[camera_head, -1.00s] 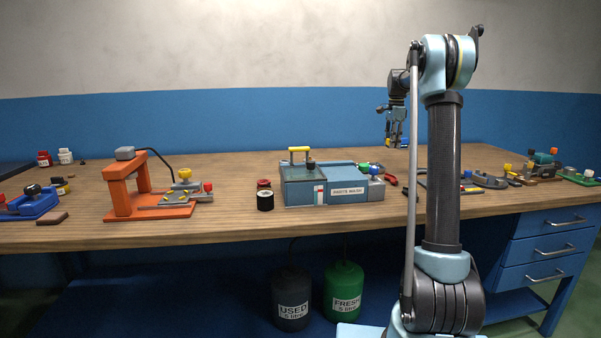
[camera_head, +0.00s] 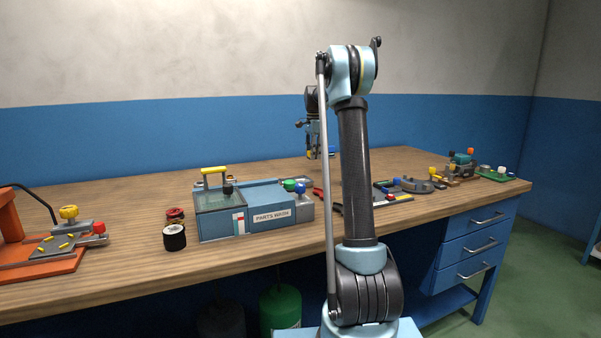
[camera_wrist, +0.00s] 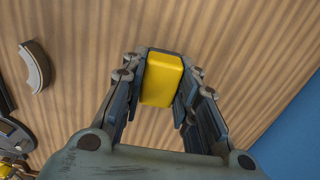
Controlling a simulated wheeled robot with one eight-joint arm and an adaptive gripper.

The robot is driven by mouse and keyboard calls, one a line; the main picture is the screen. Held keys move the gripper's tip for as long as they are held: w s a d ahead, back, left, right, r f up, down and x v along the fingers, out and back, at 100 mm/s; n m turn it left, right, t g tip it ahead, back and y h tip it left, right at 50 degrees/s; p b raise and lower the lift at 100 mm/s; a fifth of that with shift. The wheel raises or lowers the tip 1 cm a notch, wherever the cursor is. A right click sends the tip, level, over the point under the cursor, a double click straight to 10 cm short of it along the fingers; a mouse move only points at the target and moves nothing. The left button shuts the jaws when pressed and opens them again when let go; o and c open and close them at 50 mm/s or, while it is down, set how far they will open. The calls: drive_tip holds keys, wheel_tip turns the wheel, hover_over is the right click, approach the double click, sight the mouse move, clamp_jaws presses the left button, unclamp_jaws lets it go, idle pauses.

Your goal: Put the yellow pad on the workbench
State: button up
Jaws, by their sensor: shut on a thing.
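The yellow pad (camera_wrist: 162,80) is a small rounded yellow block. In the wrist view it sits between the two fingers of my gripper (camera_wrist: 160,88), which is shut on it. The wood-topped workbench (camera_wrist: 230,60) fills the view behind the pad; I cannot tell whether the pad touches it. In the head view my gripper (camera_head: 318,155) hangs over the back part of the workbench (camera_head: 120,200), partly behind my arm. The pad does not show clearly there.
An orange press (camera_head: 45,262) is at far left. Several fixtures (camera_head: 460,168) stand at right. In the wrist view, a grey curved piece (camera_wrist: 36,66) lies left of the gripper.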

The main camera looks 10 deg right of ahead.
sight(313, 173)
drive_tip(key=shift+s+d+f, duration=0.1)
drive_tip(key=shift+f, duration=3.15)
drive_tip(key=o, duration=1.1)
drive_tip(key=shift+c, duration=0.2)
wheel_tip(313, 173, up, 12)
drive_tip(key=shift+r, duration=0.1)
drive_tip(key=shift+s, duration=0.1)
